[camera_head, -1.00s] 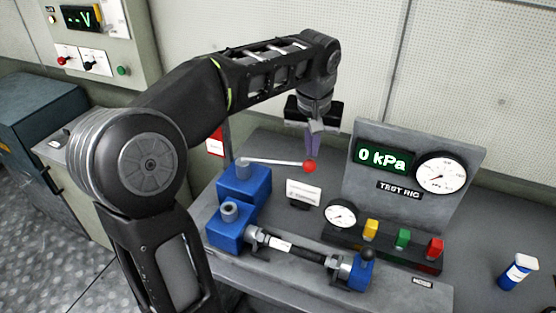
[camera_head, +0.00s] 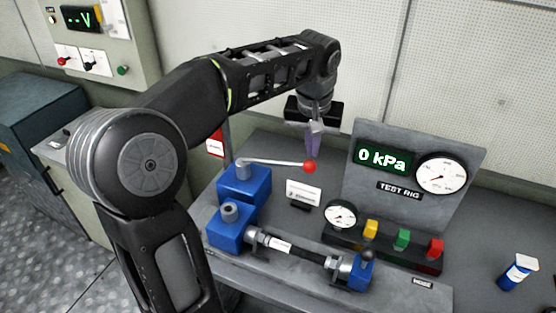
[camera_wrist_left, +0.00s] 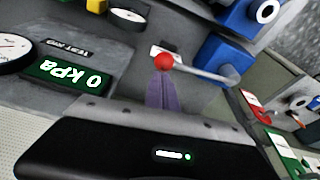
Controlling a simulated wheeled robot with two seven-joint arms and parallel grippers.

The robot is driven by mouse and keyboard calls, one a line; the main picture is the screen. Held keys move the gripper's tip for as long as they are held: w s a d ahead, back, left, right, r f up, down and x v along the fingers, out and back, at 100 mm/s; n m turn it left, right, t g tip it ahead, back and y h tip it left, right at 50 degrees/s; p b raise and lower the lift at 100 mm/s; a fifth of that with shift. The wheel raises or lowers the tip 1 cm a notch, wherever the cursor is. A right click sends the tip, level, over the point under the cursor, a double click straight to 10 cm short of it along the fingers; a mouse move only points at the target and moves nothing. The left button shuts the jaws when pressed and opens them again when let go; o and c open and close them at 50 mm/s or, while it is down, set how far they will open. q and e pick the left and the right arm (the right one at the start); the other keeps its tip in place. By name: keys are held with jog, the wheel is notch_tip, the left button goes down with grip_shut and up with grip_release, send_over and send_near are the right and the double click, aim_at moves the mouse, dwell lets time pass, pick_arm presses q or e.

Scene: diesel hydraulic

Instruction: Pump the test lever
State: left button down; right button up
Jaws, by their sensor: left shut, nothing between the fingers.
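The test lever (camera_head: 270,162) is a pale rod with a red ball knob (camera_head: 310,167), reaching right from a blue pump block (camera_head: 244,184). My left gripper (camera_head: 314,155) points down at the knob, its purple fingers shut and empty. In the left wrist view the knob (camera_wrist_left: 164,61) sits right at the fingertips (camera_wrist_left: 159,82); I cannot tell whether they touch. The test rig display (camera_head: 383,158) reads 0 kPa, with a round gauge (camera_head: 441,174) beside it. My right gripper is not in view.
A second blue block (camera_head: 230,228) holds a dark hose (camera_head: 296,252) in front of the lever. A small white sign (camera_head: 303,192), a lower gauge (camera_head: 341,214) and yellow, green and red blocks stand right of it. A blue-and-white bottle (camera_head: 517,272) stands far right.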

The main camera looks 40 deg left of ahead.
pick_arm(q)
jog(key=s+d+b+x, duration=0.1)
jog(key=b+x, duration=0.6)
jog(key=x, duration=0.1)
jog(key=shift+s+f, duration=0.35)
jog(key=shift+f, duration=0.1)
dwell(3.7)
jog(key=shift+a, duration=0.1)
jog(key=p+v, duration=0.2)
jog(key=v, duration=0.1)
jog(key=w+p+v, duration=0.1)
jog(key=p+v, duration=0.2)
jog(key=w+a+p+v, duration=0.1)
jog(key=p+v, duration=0.2)
jog(key=shift+r, duration=0.65)
jog(key=shift+f, duration=0.1)
